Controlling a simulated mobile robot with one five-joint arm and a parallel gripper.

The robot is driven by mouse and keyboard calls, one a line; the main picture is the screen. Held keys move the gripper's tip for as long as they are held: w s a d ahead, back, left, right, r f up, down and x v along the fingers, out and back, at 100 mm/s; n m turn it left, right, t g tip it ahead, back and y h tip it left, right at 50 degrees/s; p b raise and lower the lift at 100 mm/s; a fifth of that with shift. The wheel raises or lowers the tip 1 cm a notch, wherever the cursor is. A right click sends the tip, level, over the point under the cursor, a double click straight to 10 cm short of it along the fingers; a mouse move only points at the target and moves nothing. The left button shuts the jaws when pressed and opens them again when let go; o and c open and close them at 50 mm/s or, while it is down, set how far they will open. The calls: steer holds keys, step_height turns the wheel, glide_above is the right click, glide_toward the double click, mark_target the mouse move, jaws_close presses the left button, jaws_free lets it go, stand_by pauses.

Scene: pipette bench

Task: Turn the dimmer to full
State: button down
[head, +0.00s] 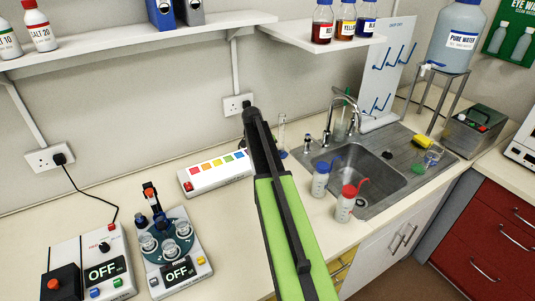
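I cannot make out a part that is plainly a dimmer. A white box (219,174) with a row of coloured squares and a red switch at its left end lies on the bench, partly hidden by my arm. A white device (92,267) at lower left has a dial, coloured buttons and a display reading OFF. Beside it a second device (178,255) holds clear cups and also reads OFF. My gripper (251,116) is at the end of the green and black arm, which rises across the middle of the picture. Its fingers cannot be told apart.
A sink (372,181) with a tap (331,112) lies to the right. Shelves (135,39) with bottles hang above. A cable runs from a wall socket (50,158).

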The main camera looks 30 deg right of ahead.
steer(key=shift+m, duration=0.3)
steer(key=c, duration=1.3)
jaws_free()
steer(key=shift+o, duration=0.2)
steer(key=shift+r, duration=0.1)
steer(key=p+v, duration=1.6)
steer(key=v, duration=0.1)
steer(key=shift+w+r, duration=0.15)
steer(key=shift+a, duration=0.1)
